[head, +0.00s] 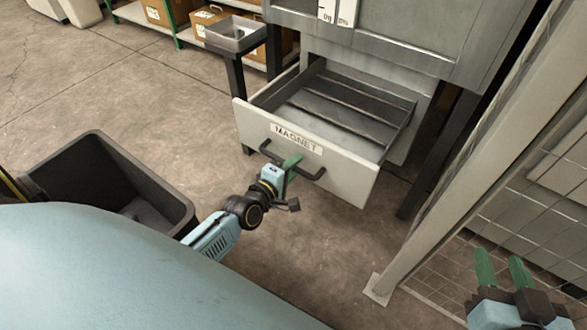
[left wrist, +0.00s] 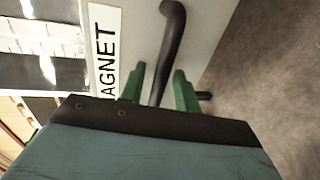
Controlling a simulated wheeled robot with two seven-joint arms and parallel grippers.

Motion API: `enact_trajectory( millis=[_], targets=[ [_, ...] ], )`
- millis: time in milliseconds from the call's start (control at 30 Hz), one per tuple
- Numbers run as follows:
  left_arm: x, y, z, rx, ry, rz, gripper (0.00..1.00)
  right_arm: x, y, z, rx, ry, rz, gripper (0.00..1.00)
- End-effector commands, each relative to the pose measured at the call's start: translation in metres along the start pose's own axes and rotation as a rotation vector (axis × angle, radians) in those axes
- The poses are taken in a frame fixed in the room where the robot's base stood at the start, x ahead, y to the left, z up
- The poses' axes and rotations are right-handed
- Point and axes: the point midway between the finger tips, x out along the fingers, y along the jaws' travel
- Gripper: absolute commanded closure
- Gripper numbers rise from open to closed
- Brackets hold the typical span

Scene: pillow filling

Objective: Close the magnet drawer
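The magnet drawer (head: 350,176) is pulled out from the grey machine, and its inside with dark bars shows. Its pale front carries a "MAGNET" label (head: 296,138) and a dark bar handle (head: 312,175). My left gripper (head: 291,162) is at the handle, in front of the drawer front. In the left wrist view the handle (left wrist: 172,45) runs between the two green fingers (left wrist: 160,88), with gaps visible beside it, so the fingers look open around it. My right gripper (head: 502,268) is at the lower right, away from the drawer, with its green fingers apart and nothing between them.
A black bin (head: 100,150) stands on the floor at the left. A small grey tray (head: 236,34) on a stand is beside the drawer's left side. A pale post (head: 480,150) and a wire mesh fence (head: 500,225) stand at the right. Shelves with boxes are behind.

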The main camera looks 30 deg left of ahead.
Motion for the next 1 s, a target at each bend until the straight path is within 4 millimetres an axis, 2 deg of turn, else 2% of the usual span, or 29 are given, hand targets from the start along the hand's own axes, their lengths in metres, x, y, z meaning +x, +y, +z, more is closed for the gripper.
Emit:
enact_trajectory(
  millis=[367, 600, 1000],
  targets=[
    [0.0032, 0.0002, 0.0, 0.0, 0.0, 0.0, 0.68, 0.0005, -0.0011, -0.0056, 0.0, 0.032, -0.003, 0.62],
    [0.0031, 0.0002, 0.0001, 0.0, 0.0, 0.0, 0.98, 0.0005, -0.0011, -0.0053, 0.0, 0.031, -0.003, 0.62],
    [0.0014, 0.0002, 0.0004, -0.001, 0.0, 0.0, 1.0, 0.0002, -0.0012, -0.0045, 0.0, 0.021, -0.003, 0.62]
  ],
)
